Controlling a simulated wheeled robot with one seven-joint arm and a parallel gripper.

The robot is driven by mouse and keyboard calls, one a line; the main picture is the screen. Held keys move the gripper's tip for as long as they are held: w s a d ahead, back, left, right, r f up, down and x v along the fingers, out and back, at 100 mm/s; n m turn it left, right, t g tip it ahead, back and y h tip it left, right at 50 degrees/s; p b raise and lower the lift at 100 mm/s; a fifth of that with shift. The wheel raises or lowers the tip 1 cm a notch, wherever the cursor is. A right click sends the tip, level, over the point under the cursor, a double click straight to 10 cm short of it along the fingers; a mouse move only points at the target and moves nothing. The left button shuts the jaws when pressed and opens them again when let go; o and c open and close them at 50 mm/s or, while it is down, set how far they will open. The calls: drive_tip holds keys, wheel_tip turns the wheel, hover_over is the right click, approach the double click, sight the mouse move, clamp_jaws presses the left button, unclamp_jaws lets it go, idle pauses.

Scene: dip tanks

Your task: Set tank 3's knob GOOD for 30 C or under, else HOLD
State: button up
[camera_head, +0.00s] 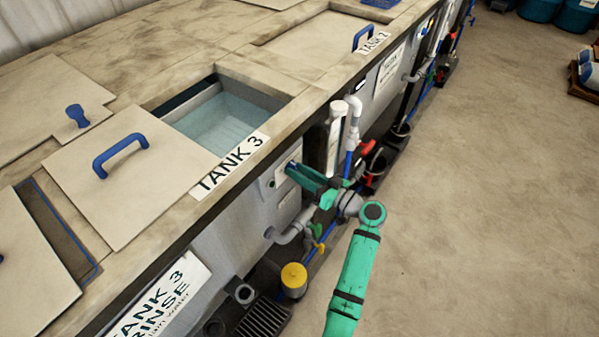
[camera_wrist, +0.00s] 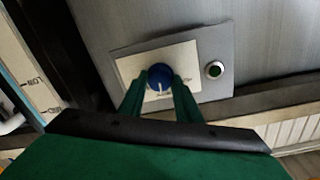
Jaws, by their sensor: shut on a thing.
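Tank 3's blue knob (camera_wrist: 160,77) is on a pale plate (camera_wrist: 132,72) on the tank's grey front, with a light pointer mark at its lower edge in the wrist view. My gripper (camera_wrist: 160,84) is shut on the knob, one green finger on each side. In the head view my gripper (camera_head: 292,170) reaches the tank front just below the TANK 3 label (camera_head: 229,165) and hides the knob. The plate's setting words are too small or hidden to read.
Tank 3's opening (camera_head: 222,115) shows water, its lid (camera_head: 125,175) lying to the left. A sign reading TANK 3 RINSE (camera_head: 160,300) hangs on the front. Pipes (camera_head: 290,232) and a yellow-topped container (camera_head: 294,278) are below my arm.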

drive_tip(key=m, duration=1)
drive_tip(key=shift+m, duration=0.3)
idle(0.4)
drive_tip(key=o, duration=1.1)
drive_tip(key=shift+w, duration=0.1)
drive_tip(key=shift+c, duration=0.2)
drive_tip(key=v, duration=1.1)
